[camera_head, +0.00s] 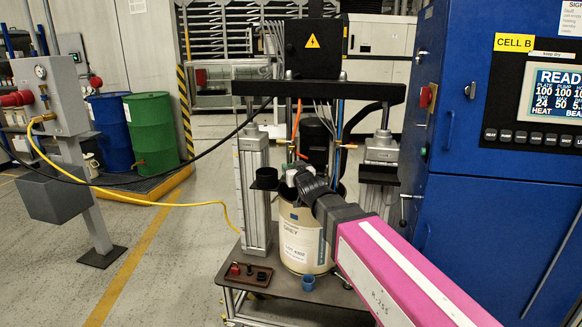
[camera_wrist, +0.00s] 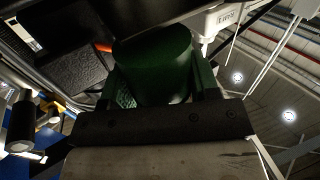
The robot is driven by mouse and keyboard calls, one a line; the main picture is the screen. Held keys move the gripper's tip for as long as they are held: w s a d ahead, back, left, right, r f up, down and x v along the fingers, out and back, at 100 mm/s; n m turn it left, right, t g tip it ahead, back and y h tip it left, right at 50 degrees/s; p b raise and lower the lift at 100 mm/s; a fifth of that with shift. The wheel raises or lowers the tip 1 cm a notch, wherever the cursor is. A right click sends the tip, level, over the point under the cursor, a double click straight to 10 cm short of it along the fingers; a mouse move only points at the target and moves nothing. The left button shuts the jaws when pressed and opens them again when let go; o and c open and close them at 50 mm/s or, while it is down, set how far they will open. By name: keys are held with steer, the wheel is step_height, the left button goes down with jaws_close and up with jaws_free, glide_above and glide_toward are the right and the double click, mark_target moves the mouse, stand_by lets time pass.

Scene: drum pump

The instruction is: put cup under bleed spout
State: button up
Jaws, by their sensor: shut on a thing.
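My gripper (camera_head: 296,180) is at the end of my pink arm, above the top of the pale drum (camera_head: 302,242) under the pump frame. In the wrist view my gripper (camera_wrist: 153,80) is shut on a dark green cylinder (camera_wrist: 152,60), which sits between the fingers. I cannot tell whether this is the cup. A black round cup-shaped part (camera_head: 266,179) is left of the gripper, beside the left column. I cannot make out the bleed spout.
The pump's grey left column (camera_head: 255,195) and black crossbar (camera_head: 318,89) stand close around the gripper. A tray with knobs (camera_head: 249,273) lies on the cart top (camera_head: 285,290). A blue cabinet (camera_head: 505,150) stands at right. A yellow hose (camera_head: 130,199) crosses at left.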

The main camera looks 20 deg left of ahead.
mark_target(290, 165)
steer(key=x, duration=0.3)
steer(key=shift+w+a, duration=0.15)
steer(key=shift+a, duration=0.05)
steer(key=shift+d+f, duration=0.1)
steer(key=shift+f, duration=0.2)
steer(key=shift+f, duration=0.1)
steer(key=o, duration=0.9)
steer(key=v, duration=1.2)
